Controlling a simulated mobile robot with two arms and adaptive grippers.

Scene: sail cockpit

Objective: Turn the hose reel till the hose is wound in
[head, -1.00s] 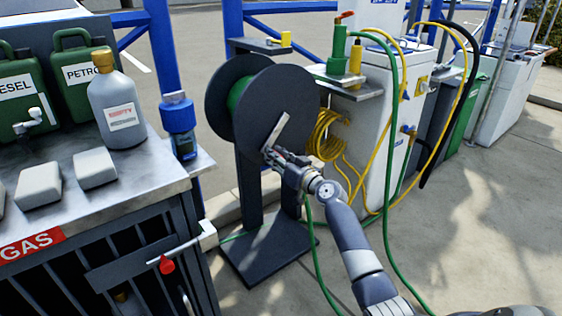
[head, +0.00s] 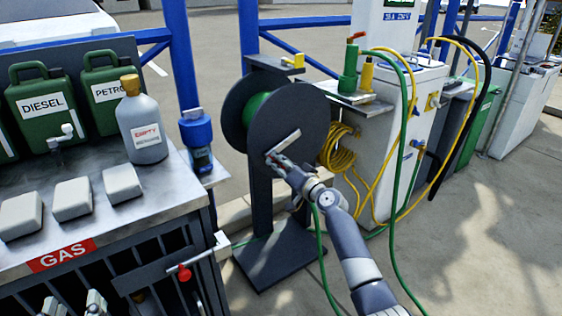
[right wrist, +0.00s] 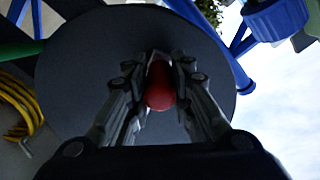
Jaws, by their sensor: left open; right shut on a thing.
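The hose reel (head: 300,112) is two dark round discs on a dark post, with green hose (head: 257,104) between them. A light grey crank arm (head: 286,142) crosses the front disc, sloping down to the left. My right gripper (head: 274,161) is at its lower end. In the right wrist view my right gripper (right wrist: 160,85) is shut on the red crank knob (right wrist: 159,95). A green hose length (head: 322,262) hangs beside the reel and reaches the ground. My left gripper (head: 74,303) is open and empty at the bottom left edge, in front of the cabinet.
A metal-topped cabinet (head: 100,222) stands left, with green cans (head: 45,108), a grey bottle (head: 141,125) and a red-knobbed lever (head: 184,273). A white pump unit (head: 377,150) with yellow hose (head: 340,152) stands right of the reel. The paving at right is clear.

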